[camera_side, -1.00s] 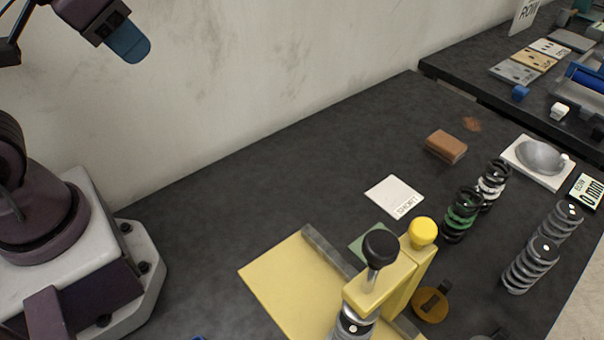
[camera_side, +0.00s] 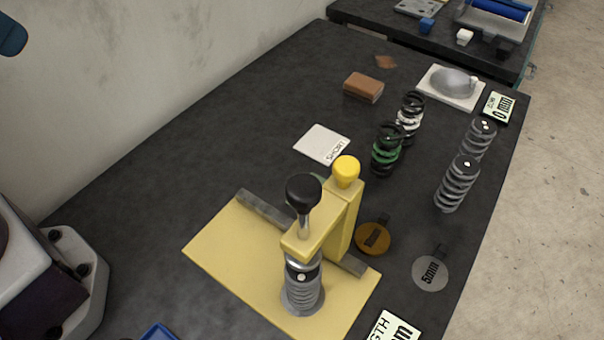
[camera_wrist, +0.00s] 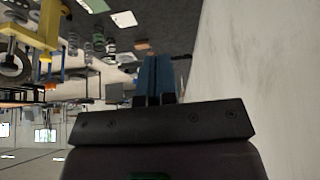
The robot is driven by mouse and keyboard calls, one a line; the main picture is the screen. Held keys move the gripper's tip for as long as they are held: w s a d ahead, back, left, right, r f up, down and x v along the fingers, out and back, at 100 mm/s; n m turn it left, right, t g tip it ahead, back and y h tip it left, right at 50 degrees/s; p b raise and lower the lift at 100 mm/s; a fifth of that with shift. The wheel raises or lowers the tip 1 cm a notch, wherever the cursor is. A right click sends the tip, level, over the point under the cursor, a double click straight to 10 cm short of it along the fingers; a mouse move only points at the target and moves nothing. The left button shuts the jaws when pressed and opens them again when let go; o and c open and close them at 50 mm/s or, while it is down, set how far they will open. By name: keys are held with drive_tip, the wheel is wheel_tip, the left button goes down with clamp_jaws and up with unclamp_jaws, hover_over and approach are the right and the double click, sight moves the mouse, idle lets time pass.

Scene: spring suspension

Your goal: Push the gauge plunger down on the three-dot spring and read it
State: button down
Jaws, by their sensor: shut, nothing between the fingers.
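The yellow press gauge (camera_side: 345,225) stands on a yellow base plate in the side view. Its plunger has a black knob (camera_side: 304,190), raised on a metal rod above the yellow arm. A grey coil spring (camera_side: 303,290) stands upright under the plunger, with one pale dot visible; its full dot count cannot be read. My gripper (camera_side: 12,38) shows only as a blue tip at the top left corner, well away from the gauge. In the wrist view my gripper (camera_wrist: 158,75) has its blue fingers together, with nothing between them. The gauge (camera_wrist: 15,25) also shows there at the left edge.
Two grey springs (camera_side: 458,183) stand at the right, with a green-banded spring (camera_side: 387,150) and a white-banded one (camera_side: 410,116) nearby. A white "SHORT" card (camera_side: 322,144), brown block (camera_side: 363,87), orange disc (camera_side: 373,238) and "5mm" disc (camera_side: 430,272) lie around. The table left of the gauge is mostly clear.

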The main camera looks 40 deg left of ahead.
drive_tip(key=w+d+f+m, duration=0.1)
drive_tip(key=d, duration=0.2)
wheel_tip(320, 180, up, 9)
drive_tip(key=n+g, duration=0.1)
drive_tip(key=g, duration=0.5)
hover_over(305, 185)
drive_tip(key=shift+r, duration=0.15)
wheel_tip(305, 185, down, 14)
drive_tip(key=shift+f, duration=0.1)
